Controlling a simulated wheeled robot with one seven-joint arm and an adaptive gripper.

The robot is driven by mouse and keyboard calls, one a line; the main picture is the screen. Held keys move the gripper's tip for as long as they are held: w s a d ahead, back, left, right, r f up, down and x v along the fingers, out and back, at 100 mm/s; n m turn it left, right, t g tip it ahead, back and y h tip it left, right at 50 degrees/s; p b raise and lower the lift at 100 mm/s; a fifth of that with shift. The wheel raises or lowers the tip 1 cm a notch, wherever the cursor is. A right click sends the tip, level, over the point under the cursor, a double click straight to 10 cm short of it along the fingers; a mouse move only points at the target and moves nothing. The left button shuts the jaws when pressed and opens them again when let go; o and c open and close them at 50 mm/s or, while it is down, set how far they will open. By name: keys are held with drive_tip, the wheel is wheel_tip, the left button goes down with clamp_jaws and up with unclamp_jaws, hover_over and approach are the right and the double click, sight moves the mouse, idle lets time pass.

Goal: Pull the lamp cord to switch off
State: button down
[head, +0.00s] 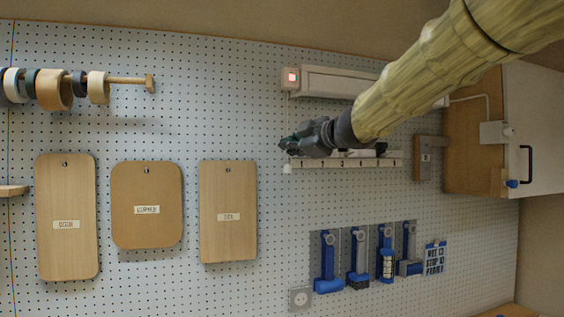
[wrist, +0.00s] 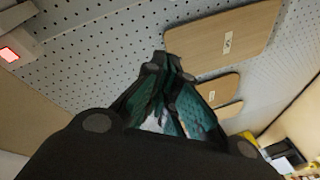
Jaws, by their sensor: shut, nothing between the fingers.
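The lamp (head: 335,83) is a long white fixture high on the pegboard, with a glowing red square (head: 291,77) on its left end. That red square also shows at the upper left of the wrist view (wrist: 9,54). A small white knob (head: 287,169) hangs below the lamp's left end, just under my gripper; the cord above it is too thin or hidden to trace. My gripper (head: 287,145) is shut and empty, its fingertips close above the knob in the head view. Whether it touches the cord I cannot tell. In the wrist view the closed fingers (wrist: 172,62) point at the pegboard.
A rail (head: 345,163) with hooks runs behind and below my gripper. Wooden boards (head: 228,212) hang to the left, tape rolls (head: 55,90) on a peg at upper left. Blue tools (head: 328,265) hang lower right. A cabinet (head: 475,130) stands at right.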

sight(288, 169)
drive_tip(key=w+a+f+p, duration=0.2)
drive_tip(key=w+f+p, duration=0.1)
drive_tip(key=w, duration=0.7)
drive_tip(key=shift+w+f, duration=0.3)
drive_tip(key=shift+f, duration=0.1)
idle(0.3)
drive_tip(key=shift+f, duration=0.1)
